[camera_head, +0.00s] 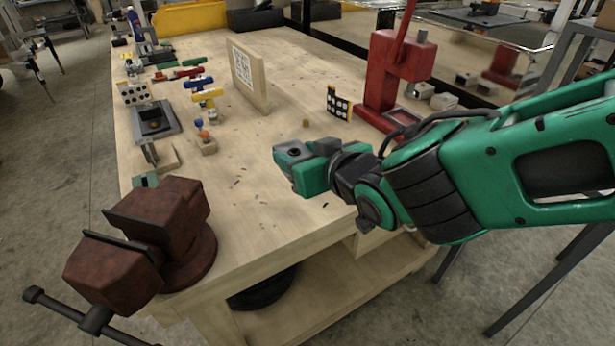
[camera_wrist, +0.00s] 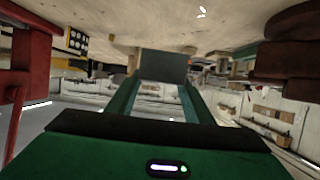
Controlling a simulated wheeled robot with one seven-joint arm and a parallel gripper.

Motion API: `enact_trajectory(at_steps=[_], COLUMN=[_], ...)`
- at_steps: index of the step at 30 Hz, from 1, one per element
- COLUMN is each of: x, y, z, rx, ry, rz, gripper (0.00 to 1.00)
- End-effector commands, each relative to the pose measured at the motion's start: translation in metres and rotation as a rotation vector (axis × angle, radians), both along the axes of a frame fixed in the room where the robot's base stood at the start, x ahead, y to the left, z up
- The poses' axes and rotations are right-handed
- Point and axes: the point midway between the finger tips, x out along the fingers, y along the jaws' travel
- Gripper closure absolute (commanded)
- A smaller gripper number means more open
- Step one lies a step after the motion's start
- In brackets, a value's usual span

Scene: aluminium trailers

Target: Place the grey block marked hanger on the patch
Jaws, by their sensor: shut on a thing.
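My gripper (camera_head: 291,164) is held over the front right part of the wooden bench, pointing left. In the wrist view, its two green fingers (camera_wrist: 160,84) are shut on a grey block (camera_wrist: 163,65). The block sits between the fingertips, and no marking can be read on it. In the head view, the block is largely hidden by the fingers. I cannot make out a distinct patch on the bench top; the wood below and left of my gripper shows only small dark scraps.
A rust-brown vise (camera_head: 160,235) stands at the near left corner. A red press (camera_head: 392,75) stands right behind my gripper. A board with a printed code (camera_head: 247,75) stands upright behind.

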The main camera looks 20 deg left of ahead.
Motion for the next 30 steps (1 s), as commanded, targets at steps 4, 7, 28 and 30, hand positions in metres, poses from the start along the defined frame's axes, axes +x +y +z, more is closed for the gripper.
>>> enact_trajectory(at_steps=[4, 7, 28, 30], x=[-0.012, -0.003, 0.100, 0.101], y=[0.007, 0.007, 0.001, 0.001], z=[0.002, -0.005, -0.068, -0.074], rx=[0.000, -0.002, 0.000, -0.001], ry=[-0.003, -0.001, -0.003, -0.002], rz=[0.023, 0.023, 0.026, 0.026], gripper=[0.95, 0.95, 0.95, 0.95])
